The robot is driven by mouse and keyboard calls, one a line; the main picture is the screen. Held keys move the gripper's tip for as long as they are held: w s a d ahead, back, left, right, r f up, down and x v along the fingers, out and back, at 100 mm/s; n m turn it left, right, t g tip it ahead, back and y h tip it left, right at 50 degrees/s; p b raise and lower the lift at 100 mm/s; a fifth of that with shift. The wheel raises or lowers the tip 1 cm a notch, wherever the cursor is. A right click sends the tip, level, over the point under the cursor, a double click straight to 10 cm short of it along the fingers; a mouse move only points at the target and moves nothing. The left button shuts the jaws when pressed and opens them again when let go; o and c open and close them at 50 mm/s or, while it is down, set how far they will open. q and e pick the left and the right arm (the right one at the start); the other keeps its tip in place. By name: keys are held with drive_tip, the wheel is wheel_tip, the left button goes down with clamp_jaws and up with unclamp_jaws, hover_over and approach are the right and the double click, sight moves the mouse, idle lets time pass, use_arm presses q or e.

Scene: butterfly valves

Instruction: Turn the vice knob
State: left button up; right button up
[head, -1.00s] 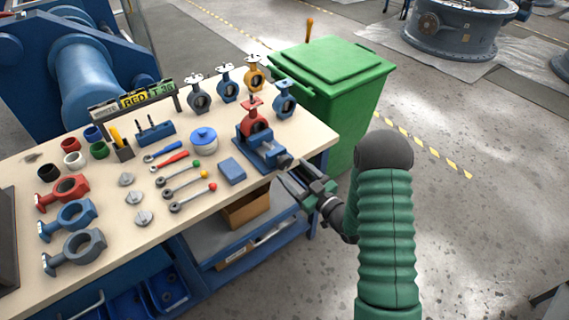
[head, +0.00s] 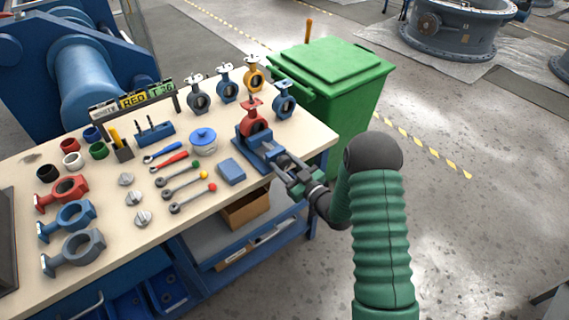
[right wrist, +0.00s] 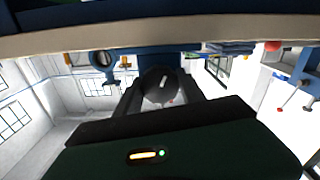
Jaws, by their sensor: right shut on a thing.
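The blue vice (head: 250,151) is at the right front edge of the workbench, with a red butterfly valve (head: 254,122) standing upright in it. The vice knob sticks out past the bench edge; in the right wrist view it shows as a dark round end (right wrist: 160,82) with a light slot-like mark, between my fingers. My right gripper (head: 288,172) is shut on the knob, coming from the lower right; the fingers partly cover the knob in the head view. My left gripper is not in view.
A small blue box (head: 231,171) lies left of the vice. A green bin (head: 345,68) stands behind the bench's right end. The floor right of my arm is clear.

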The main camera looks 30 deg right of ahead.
drive_tip(key=shift+c, duration=0.6)
drive_tip(key=shift+m, duration=0.5)
drive_tip(key=o, duration=1.4)
drive_tip(key=shift+c, duration=0.2)
drive_tip(key=s+d, duration=0.1)
drive_tip(key=s, duration=1.5)
drive_tip(key=shift+s+d, duration=0.25)
drive_tip(key=shift+s, duration=0.15)
drive_tip(key=shift+f, duration=0.1)
